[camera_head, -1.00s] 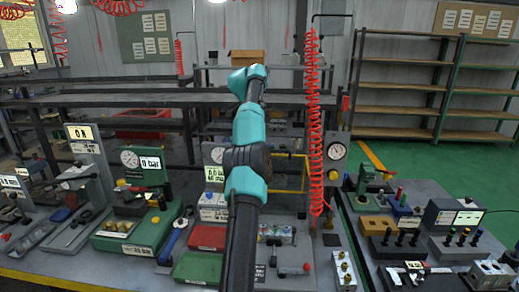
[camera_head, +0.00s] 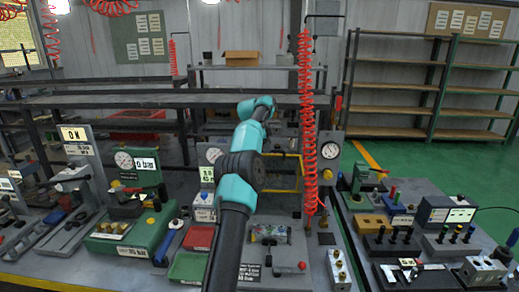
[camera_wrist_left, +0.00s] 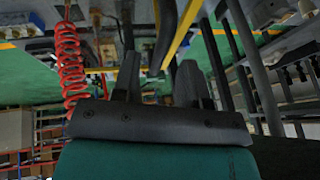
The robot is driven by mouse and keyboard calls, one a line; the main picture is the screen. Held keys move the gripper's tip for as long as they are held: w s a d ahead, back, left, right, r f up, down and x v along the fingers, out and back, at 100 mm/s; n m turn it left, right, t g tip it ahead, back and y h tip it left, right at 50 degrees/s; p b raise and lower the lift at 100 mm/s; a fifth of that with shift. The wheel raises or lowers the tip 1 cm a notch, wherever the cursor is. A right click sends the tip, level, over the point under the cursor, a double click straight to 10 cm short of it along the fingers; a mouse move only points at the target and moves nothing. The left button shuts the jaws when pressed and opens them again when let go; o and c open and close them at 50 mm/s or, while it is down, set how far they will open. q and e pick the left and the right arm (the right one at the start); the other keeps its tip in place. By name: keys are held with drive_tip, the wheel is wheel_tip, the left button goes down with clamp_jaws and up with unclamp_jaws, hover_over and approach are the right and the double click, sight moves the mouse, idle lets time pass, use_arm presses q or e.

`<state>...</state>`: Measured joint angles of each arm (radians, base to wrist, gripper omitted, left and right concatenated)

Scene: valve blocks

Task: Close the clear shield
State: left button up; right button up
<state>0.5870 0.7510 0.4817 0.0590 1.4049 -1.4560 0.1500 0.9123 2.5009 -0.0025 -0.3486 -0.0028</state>
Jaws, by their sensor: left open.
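A yellow frame (camera_head: 284,172) stands upright behind the middle of the bench in the head view, partly hidden by my left arm; it may edge the clear shield, but no clear panel can be made out for sure. Yellow bars (camera_wrist_left: 181,34) also cross the left wrist view beyond the fingers. My left gripper (camera_wrist_left: 157,84) is open, with nothing seen between its two dark fingers. In the head view my left arm reaches up the middle, and its fingers are hidden or too small to tell. My right gripper is not in view.
A red coiled hose (camera_head: 307,120) hangs just right of my left arm and shows in the left wrist view (camera_wrist_left: 70,60). Green valve blocks (camera_head: 135,230) and gauges crowd the left bench. A second bench with instruments (camera_head: 420,235) stands right, beside open green floor (camera_head: 430,160).

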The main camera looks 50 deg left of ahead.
use_arm(q)
drive_tip(key=shift+x, duration=1)
clamp_jaws()
